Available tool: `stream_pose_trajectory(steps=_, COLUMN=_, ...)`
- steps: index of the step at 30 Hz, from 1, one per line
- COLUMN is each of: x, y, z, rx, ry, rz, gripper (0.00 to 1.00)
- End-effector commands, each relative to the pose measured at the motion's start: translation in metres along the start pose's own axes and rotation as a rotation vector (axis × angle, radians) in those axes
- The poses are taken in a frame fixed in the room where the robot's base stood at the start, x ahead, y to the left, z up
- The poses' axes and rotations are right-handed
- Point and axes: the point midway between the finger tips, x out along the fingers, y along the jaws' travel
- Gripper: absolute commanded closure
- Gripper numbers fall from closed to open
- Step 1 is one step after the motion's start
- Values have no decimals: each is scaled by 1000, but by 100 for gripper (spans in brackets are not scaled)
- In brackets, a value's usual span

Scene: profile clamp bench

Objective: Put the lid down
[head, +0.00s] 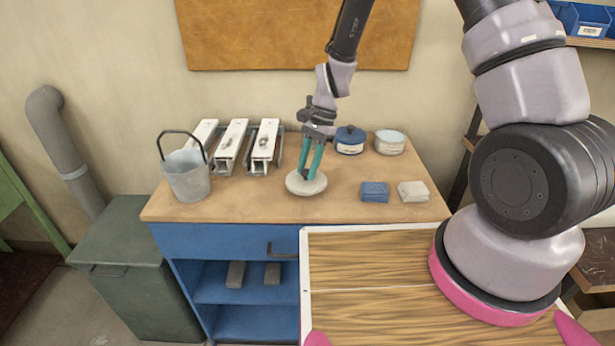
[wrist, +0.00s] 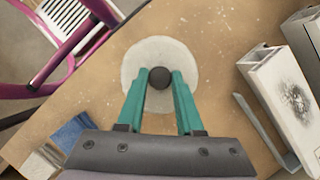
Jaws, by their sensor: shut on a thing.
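A round pale lid (head: 300,187) with a dark knob is near the front middle of the bench top. My gripper (head: 308,174) reaches down to it with its two green fingers shut on the knob. In the wrist view the lid (wrist: 133,62) lies beyond the fingertips, with its dark knob (wrist: 159,77) between them. The lid looks level. I cannot tell whether its underside touches the bench top. The fingers of my gripper (wrist: 160,82) cover a small part of the lid.
A grey bucket (head: 187,178) and several white profiles (head: 231,140) stand to the left. A blue pot (head: 350,147) and a pale round container (head: 390,143) stand behind right. A blue block (head: 374,191) and a pale block (head: 413,191) lie right. Bare bench top (head: 235,205) shows at the front left.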

Motion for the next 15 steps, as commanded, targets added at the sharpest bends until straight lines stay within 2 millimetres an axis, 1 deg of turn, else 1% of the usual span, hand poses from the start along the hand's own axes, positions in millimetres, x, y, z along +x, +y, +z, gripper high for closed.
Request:
stream_pose_trajectory(steps=3, x=19, y=1, z=-8, rx=4, ry=-3, rz=4, gripper=100)
stream_pose_trajectory(steps=6, x=28, y=1, z=-12, rx=4, ry=-2, rz=2, gripper=100)
stream_pose_trajectory(steps=15, x=30, y=0, z=-12, rx=3, ry=-1, rz=0, gripper=100)
